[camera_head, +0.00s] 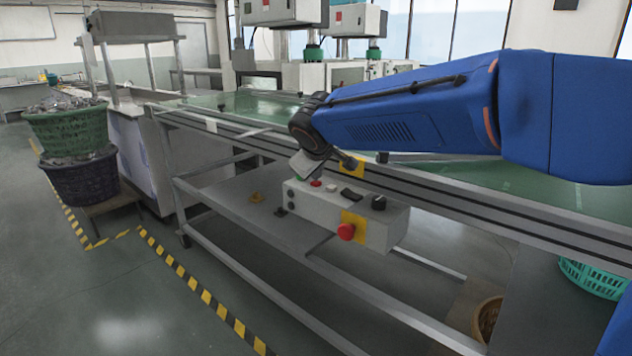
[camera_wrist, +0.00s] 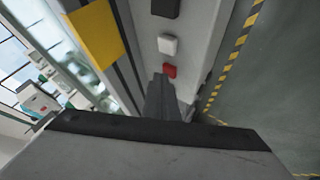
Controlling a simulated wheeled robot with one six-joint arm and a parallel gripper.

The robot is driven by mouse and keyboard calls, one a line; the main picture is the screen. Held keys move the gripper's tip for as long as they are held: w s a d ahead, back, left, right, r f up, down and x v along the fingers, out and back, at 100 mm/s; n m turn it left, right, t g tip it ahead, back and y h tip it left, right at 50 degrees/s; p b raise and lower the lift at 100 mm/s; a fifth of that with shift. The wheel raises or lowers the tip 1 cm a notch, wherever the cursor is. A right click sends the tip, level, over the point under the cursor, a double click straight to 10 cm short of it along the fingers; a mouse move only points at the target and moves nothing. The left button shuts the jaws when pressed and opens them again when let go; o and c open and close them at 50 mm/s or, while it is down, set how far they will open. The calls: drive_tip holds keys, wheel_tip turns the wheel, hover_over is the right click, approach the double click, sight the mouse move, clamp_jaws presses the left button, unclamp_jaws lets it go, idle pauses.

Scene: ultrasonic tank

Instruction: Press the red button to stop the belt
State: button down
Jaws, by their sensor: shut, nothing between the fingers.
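The grey control box (camera_head: 375,235) hangs on the side of the belt frame. A small flat red button (camera_head: 316,183) is on its top face near the left end, and it shows as a red rectangle in the wrist view (camera_wrist: 170,71). A larger red mushroom button (camera_head: 346,231) sits on a yellow plate on the front face. My gripper (camera_head: 298,176) points down at the left end of the box. In the wrist view its shut, empty fingers (camera_wrist: 160,80) end close beside the small red button. I cannot tell whether they touch it.
A white button (camera_wrist: 167,45) and a dark switch (camera_head: 351,195) are along the same face, with a black knob (camera_head: 378,202) further right. The green belt (camera_head: 235,103) runs behind the metal rail. Stacked baskets (camera_head: 72,130) stand left. Floor in front is clear.

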sight(317, 184)
drive_tip(key=shift+r, duration=0.85)
wheel_tip(317, 184, up, 5)
idle(0.8)
idle(0.5)
